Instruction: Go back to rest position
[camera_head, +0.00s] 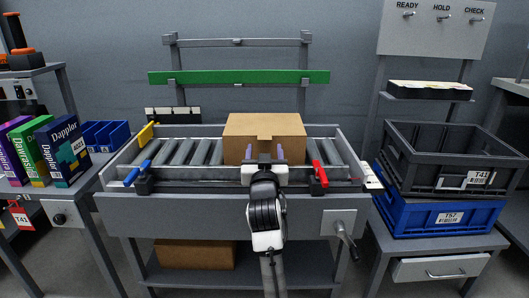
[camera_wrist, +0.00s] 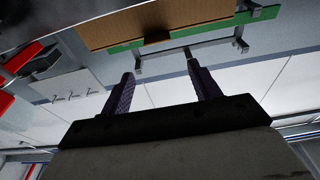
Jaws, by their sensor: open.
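My gripper (camera_head: 264,154) is in front of a brown cardboard box (camera_head: 264,130) in the head view. The box sits on the grey roller conveyor (camera_head: 186,152). In the wrist view, the open fingers of my gripper (camera_wrist: 158,88) show at the middle with a gap between them. A brown surface, likely the box (camera_wrist: 165,22), shows at the top of that view. I cannot tell whether a finger touches the box.
A red clamp (camera_head: 319,172) and a blue clamp (camera_head: 138,172) stand at the conveyor's front edge. A grey crate (camera_head: 445,187) rests on a blue crate (camera_head: 440,217) at right. Colored boxes (camera_head: 62,152) stand on the left table. Another carton (camera_head: 194,254) lies on the lower shelf.

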